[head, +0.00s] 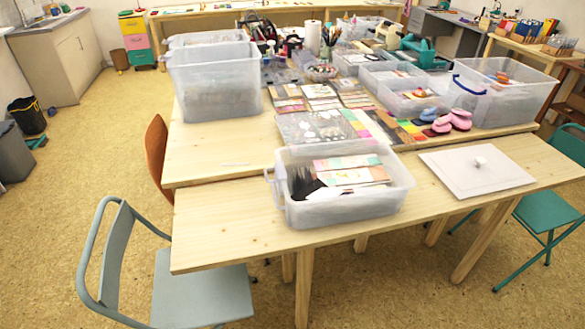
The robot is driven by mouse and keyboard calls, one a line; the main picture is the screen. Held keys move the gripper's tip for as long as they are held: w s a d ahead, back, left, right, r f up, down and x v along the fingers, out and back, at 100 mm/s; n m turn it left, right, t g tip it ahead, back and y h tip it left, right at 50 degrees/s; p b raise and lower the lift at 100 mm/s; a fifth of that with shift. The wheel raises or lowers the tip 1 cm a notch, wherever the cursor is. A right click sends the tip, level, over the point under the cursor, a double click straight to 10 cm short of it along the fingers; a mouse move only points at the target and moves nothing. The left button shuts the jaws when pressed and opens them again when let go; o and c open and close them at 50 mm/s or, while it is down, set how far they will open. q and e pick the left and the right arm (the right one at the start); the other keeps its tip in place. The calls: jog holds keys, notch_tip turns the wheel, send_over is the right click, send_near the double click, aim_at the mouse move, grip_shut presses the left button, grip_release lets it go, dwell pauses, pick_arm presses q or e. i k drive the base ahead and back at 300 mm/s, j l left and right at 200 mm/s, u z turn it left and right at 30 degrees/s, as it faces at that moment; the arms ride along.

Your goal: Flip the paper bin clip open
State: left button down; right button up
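A clear plastic bin (345,206) holding papers stands on the front wooden table in the head view. Sheets with colored patches (350,170) and a dark bristly item (303,183) show inside it. A pale clip or handle (269,177) sticks out at the bin's left end; its exact position is too small to tell. The bin has no lid on it. Neither of my grippers is in view.
A flat white panel with a knob (478,164) lies right of the bin. The front table (215,235) is bare left of the bin. Large clear bins (215,95) and a bin with a blue handle (505,90) stand behind. Chairs (195,285) flank the tables.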

aim_at(280, 173)
jog(key=l, duration=0.65)
jog(key=i+l, duration=0.15)
jog(key=l, duration=1.15)
jog(key=i+u, duration=0.05)
jog(key=i, duration=0.05)
